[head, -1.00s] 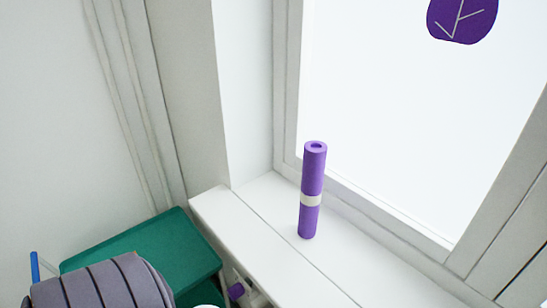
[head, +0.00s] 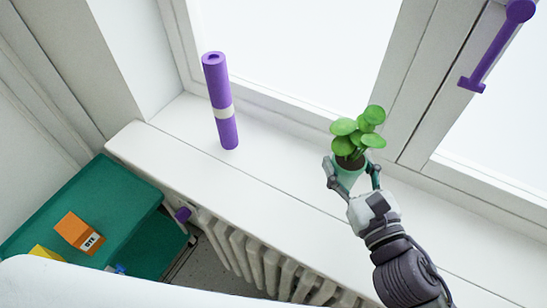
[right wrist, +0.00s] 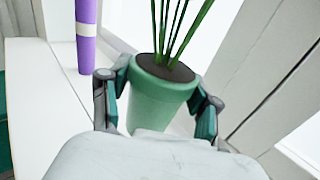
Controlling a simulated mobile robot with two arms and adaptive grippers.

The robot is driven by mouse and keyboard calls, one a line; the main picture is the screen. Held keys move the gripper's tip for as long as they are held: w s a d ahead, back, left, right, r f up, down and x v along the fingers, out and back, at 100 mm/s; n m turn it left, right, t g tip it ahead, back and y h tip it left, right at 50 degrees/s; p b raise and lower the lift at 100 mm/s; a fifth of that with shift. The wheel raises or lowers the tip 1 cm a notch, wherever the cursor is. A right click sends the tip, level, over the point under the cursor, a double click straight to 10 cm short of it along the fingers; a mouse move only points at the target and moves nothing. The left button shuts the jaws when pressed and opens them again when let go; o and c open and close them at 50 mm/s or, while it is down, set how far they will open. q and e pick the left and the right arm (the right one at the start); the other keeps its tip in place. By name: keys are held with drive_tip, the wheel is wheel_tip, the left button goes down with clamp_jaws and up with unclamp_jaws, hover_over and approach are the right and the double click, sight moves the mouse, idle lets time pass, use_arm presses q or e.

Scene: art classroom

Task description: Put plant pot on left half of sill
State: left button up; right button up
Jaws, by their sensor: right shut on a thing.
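The plant pot (head: 349,178) is pale green with dark soil and round green leaves. My right gripper (head: 352,173) is shut on it, one finger on each side, over the window sill (head: 275,185). In the right wrist view the pot (right wrist: 158,100) stands upright between the two fingers (right wrist: 160,105) of my right gripper. I cannot tell whether the pot's base touches the sill, as the gripper hides it. My left gripper is not in view.
A purple roll with a pale band (head: 222,105) stands on the sill, left of the pot. Between them the sill is clear. A white radiator (head: 255,255) is below the sill. A green cabinet (head: 110,205) with an orange box (head: 78,232) is at the left.

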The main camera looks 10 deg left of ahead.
drive_tip(key=shift+w+a+f, duration=1.15)
drive_tip(key=shift+a+f, duration=0.35)
drive_tip(key=shift+f, duration=0.25)
drive_tip(key=shift+w+a+f, duration=1.1)
drive_tip(key=shift+a+f, duration=0.4)
drive_tip(key=shift+f, duration=0.3)
drive_tip(key=shift+w+a+f, duration=1.15)
drive_tip(key=shift+a+f, duration=0.35)
drive_tip(key=shift+f, duration=0.25)
drive_tip(key=shift+f+b, duration=0.2)
drive_tip(key=shift+b, duration=0.15)
drive_tip(key=o, duration=1.4)
drive_tip(key=shift+o, duration=0.2)
drive_tip(key=shift+r, duration=0.1)
